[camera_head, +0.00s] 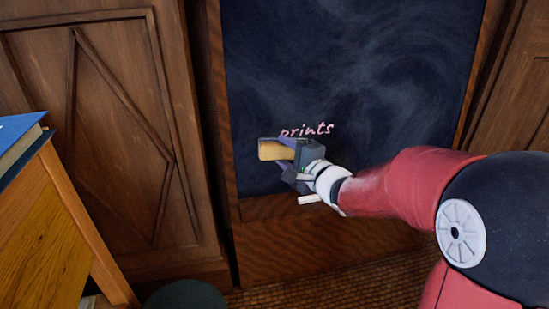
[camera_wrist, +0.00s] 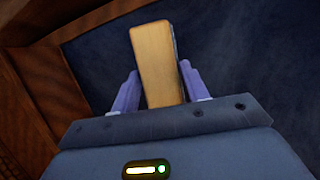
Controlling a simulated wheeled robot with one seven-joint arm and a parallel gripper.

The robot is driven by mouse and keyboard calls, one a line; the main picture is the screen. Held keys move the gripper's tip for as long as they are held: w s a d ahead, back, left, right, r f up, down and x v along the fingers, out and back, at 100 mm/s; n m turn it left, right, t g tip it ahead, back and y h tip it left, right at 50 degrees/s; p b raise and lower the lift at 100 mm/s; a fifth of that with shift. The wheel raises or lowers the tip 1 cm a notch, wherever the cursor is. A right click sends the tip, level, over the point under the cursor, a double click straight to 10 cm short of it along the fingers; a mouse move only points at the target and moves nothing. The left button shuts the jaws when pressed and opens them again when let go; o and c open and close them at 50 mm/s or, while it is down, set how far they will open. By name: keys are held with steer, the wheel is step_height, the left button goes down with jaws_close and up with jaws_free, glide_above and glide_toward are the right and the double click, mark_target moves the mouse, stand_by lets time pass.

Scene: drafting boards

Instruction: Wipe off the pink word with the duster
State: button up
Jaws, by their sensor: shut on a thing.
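The pink word "prints" (camera_head: 318,130) is written low on the dark blackboard (camera_head: 410,60) in the head view. My gripper (camera_head: 284,150) is in front of the board, just below and left of the word, and covers the lower part of its first letters. It is shut on the duster (camera_head: 275,150), a block with a tan wooden back. In the wrist view the duster (camera_wrist: 156,60) stands between the two purple fingers (camera_wrist: 158,85), with its wooden back toward the camera. Whether the duster touches the board cannot be told. The word is not visible in the wrist view.
A wooden frame with a bottom ledge (camera_head: 280,206) borders the board. A wooden cabinet (camera_head: 30,220) with a blue book (camera_head: 18,135) on top stands at left. A dark round object (camera_head: 186,296) is at the bottom. Carved wood panels flank the board.

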steer(key=w, duration=0.1)
steer(key=w+a+b, duration=0.1)
steer(key=w, duration=0.3)
steer(key=shift+w+a+f, duration=0.2)
steer(key=shift+a+f, duration=0.05)
steer(key=shift+f, duration=0.1)
steer(key=shift+w+a+f+p, duration=0.1)
steer(key=shift+w+a+p, duration=0.1)
steer(key=shift+w, duration=0.3)
steer(key=shift+w+a+p, duration=0.1)
steer(key=shift+w+p, duration=0.1)
steer(key=shift+w, duration=0.25)
stand_by(0.5)
steer(key=shift+d, duration=0.1)
